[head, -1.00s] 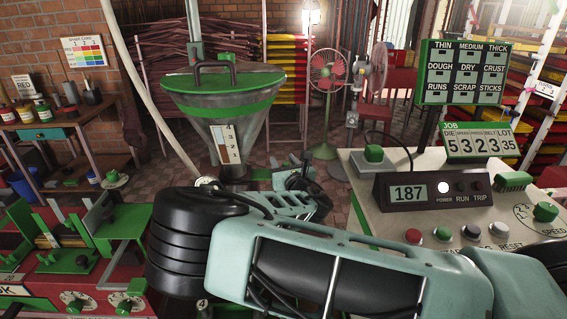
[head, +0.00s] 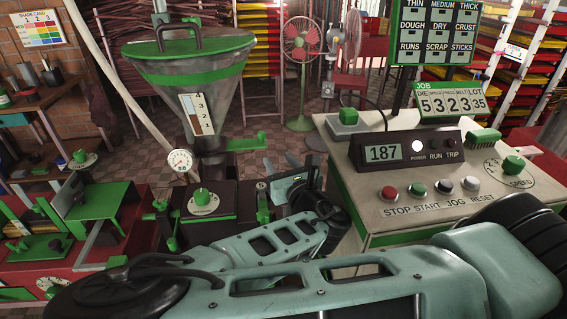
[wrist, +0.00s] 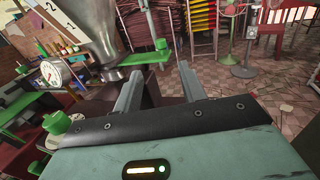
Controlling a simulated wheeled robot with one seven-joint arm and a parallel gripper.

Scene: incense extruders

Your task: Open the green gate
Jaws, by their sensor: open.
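A flat green bar with an upturned end (head: 245,142), which looks like the green gate, sticks out to the right from the neck below the hopper (head: 190,85). In the wrist view this bar (wrist: 146,58) lies beyond and left of my fingers, near the hopper's metal outlet. My gripper (head: 290,162) is to the right of the bar and a little lower in the head view, apart from it. In the wrist view my gripper (wrist: 158,76) has its two grey fingers spread with nothing between them. My arm hides part of the machine below.
A control console (head: 400,190) with buttons and a display stands on the right. A gauge (head: 180,162) and a green knob (head: 203,198) are left of my gripper. Tiled floor and a fan (head: 300,45) lie behind.

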